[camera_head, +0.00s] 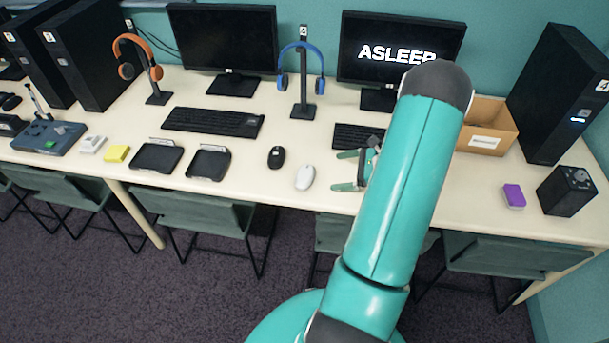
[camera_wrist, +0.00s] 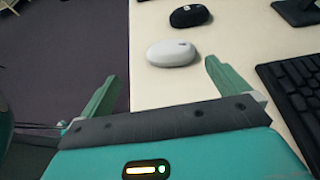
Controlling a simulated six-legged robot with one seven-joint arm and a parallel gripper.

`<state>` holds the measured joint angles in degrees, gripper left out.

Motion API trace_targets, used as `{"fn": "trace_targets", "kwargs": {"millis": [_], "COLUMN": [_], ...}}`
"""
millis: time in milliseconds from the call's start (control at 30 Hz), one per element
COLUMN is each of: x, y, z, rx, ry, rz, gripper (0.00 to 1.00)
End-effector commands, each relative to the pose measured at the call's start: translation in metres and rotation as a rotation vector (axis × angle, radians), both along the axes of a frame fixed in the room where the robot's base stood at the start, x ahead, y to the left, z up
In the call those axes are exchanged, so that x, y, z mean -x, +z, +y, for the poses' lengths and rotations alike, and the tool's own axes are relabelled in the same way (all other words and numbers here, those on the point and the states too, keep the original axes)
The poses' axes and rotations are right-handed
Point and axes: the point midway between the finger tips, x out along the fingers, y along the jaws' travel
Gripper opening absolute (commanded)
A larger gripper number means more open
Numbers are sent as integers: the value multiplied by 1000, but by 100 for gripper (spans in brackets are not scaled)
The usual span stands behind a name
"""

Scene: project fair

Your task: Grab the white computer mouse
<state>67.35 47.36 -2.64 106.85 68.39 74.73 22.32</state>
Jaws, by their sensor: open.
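The white computer mouse (camera_head: 305,177) lies on the cream desk (camera_head: 250,188) near its front edge, with a black mouse (camera_head: 276,157) behind it to the left. My gripper (camera_head: 346,171) is to the right of the white mouse in the head view, open and empty, with its fingers pointing left toward it. In the wrist view the white mouse (camera_wrist: 172,53) is ahead of my open gripper (camera_wrist: 160,85), beyond the fingertips and roughly between their lines. The black mouse (camera_wrist: 190,16) is farther off. My arm hides part of the desk in the head view.
A black keyboard (camera_wrist: 295,90) lies just right of my gripper in the wrist view. Two black trays (camera_head: 208,163) lie left of the mice. Chairs (camera_head: 200,215) are below the front edge.

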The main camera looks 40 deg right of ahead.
Motion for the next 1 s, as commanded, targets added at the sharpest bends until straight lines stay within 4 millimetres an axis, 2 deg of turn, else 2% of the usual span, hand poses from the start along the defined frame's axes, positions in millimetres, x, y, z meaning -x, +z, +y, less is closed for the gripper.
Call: {"fn": "trace_targets", "kwargs": {"millis": [33,100,200,600,867,1000], "x": [7,11,9,-48,-64,-79], "y": [-11,-19,-25,-51,-58,-65], "z": [-9,-17,-19,13,22,32], "rx": [-30,-56,-70,-69,-69,-69], "ry": [-43,-81,-101,-98,-97,-96], "rz": [-2,-6,-9,-9,-9,-9], "gripper": [100,100,100,100,100,100]}}
